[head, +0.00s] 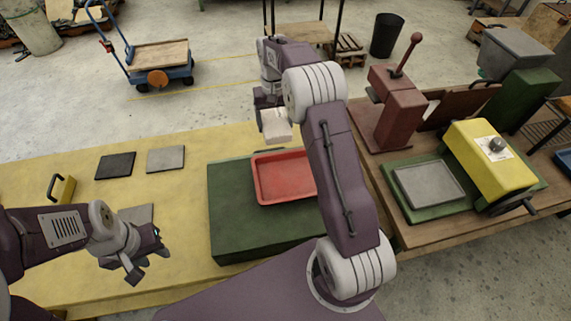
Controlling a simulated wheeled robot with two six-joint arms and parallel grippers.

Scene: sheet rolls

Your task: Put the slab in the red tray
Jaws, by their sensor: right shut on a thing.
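The red tray (283,178) sits on a dark green block (235,215) on the yellow table; my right arm hides its right side. My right gripper (271,112) is shut on a pale, whitish slab (277,126). It holds the slab just beyond the tray's far edge; the height above the table is hard to tell. My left gripper (146,260) is low over the table's near left part, with its fingers apart and nothing between them.
A black plate (115,166), a grey plate (166,159) and another grey plate (136,214) lie on the yellow table (60,150). A yellow handled block (62,188) stands at left. A red lever press (393,110) and a yellow roller machine (490,160) stand on the right bench.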

